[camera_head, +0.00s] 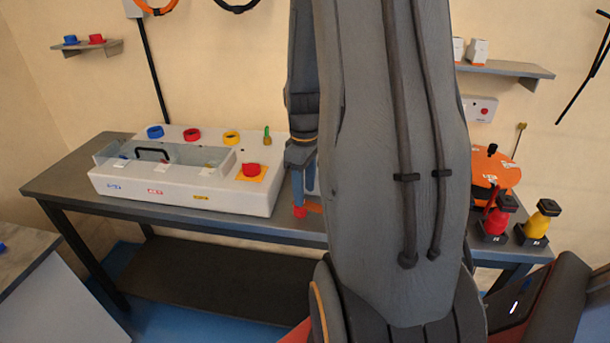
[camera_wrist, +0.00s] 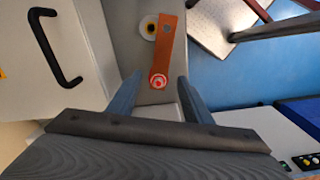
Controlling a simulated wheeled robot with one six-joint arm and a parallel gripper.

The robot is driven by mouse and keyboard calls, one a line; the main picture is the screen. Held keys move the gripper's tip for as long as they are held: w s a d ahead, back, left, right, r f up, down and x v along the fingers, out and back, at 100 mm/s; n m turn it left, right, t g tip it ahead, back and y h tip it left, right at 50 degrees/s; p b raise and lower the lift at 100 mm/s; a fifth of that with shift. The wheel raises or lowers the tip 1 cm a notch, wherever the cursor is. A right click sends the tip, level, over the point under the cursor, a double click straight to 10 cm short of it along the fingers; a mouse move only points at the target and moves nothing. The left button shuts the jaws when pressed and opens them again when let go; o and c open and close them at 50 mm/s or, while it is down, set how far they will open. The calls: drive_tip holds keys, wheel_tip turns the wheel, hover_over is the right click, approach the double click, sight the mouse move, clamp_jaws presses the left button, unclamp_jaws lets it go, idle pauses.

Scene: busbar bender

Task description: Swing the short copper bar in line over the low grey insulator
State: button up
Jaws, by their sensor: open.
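In the wrist view the short copper bar (camera_wrist: 171,45) lies over a grey surface, running from the top down to a red round knob (camera_wrist: 158,81) at its near end. A grey dot marks its far end.
A white box (camera_head: 225,195) with a clear cover, black handle and red button stands left on the dark bench (camera_head: 60,183). An orange disc (camera_head: 490,168) and red (camera_head: 497,217) and yellow (camera_head: 538,221) knobbed pieces stand right. My arm hides the bench's middle.

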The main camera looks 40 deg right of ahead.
drive_tip(key=shift+f, duration=1.3)
clamp_jaws()
drive_tip(key=shift+d+n+p, duration=0.25)
drive_tip(key=shift+n+p, duration=1.05)
drive_tip(key=shift+n, duration=0.2)
drive_tip(key=shift+w+a+p, duration=0.1)
drive_tip(key=shift+p, duration=0.35)
unclamp_jaws()
drive_tip(key=shift+r, duration=0.1)
